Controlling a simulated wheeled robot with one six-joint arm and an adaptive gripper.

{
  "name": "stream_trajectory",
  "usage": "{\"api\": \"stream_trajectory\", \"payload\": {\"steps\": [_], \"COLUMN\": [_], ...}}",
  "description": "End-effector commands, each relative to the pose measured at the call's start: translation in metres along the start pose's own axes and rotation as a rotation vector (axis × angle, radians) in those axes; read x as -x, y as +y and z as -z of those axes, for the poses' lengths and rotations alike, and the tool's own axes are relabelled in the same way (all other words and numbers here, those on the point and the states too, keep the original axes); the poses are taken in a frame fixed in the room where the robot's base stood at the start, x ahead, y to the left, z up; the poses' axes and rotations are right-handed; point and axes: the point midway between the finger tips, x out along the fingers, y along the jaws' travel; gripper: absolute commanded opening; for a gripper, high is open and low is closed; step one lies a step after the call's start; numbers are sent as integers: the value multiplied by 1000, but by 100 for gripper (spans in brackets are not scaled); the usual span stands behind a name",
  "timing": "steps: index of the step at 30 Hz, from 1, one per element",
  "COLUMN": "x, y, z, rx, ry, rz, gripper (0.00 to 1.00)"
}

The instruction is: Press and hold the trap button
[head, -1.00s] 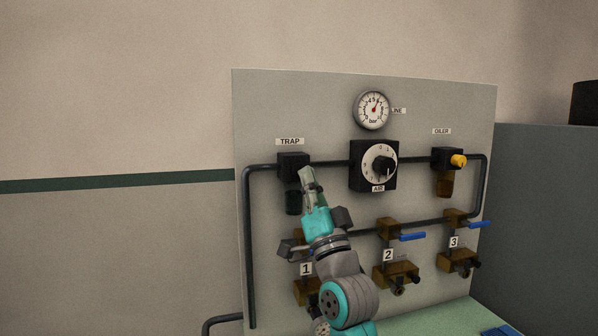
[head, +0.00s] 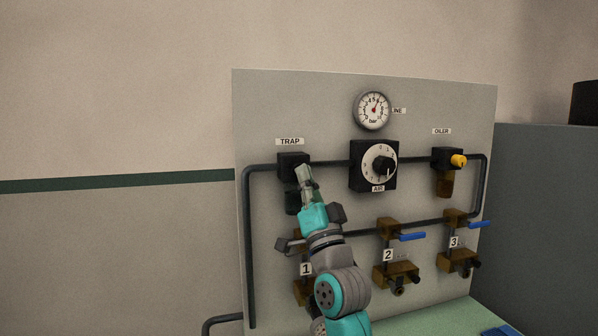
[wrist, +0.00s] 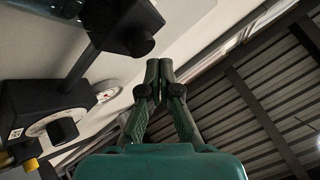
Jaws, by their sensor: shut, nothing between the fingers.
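The trap unit (head: 293,162) is a black block on the grey panel, under the TRAP label (head: 289,141), with a dark bowl below it. In the wrist view the trap block (wrist: 118,22) is at the top, and a short round black button (wrist: 139,42) sticks out of it. My gripper (head: 302,170) is shut and empty, in front of the trap block's lower right part and hiding some of it. In the wrist view my fingertips (wrist: 160,66) are together, just below and right of the button. A small gap shows between them there; depth is unclear.
The AIR dial (head: 380,163) and the line gauge (head: 372,110) are right of the trap. The oiler (head: 446,160) with a yellow knob is farther right. Pipes and several brass valves, some with blue levers (head: 412,237), lie below. The wall at left is clear.

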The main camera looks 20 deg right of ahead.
Motion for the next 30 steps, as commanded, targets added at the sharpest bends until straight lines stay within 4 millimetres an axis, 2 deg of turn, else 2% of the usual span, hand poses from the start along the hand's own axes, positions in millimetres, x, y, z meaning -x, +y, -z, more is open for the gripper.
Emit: {"api": "stream_trajectory", "payload": {"steps": [30], "x": [-5], "y": [4], "z": [-4], "rx": [0], "ry": [0], "rz": [0], "gripper": [0]}}
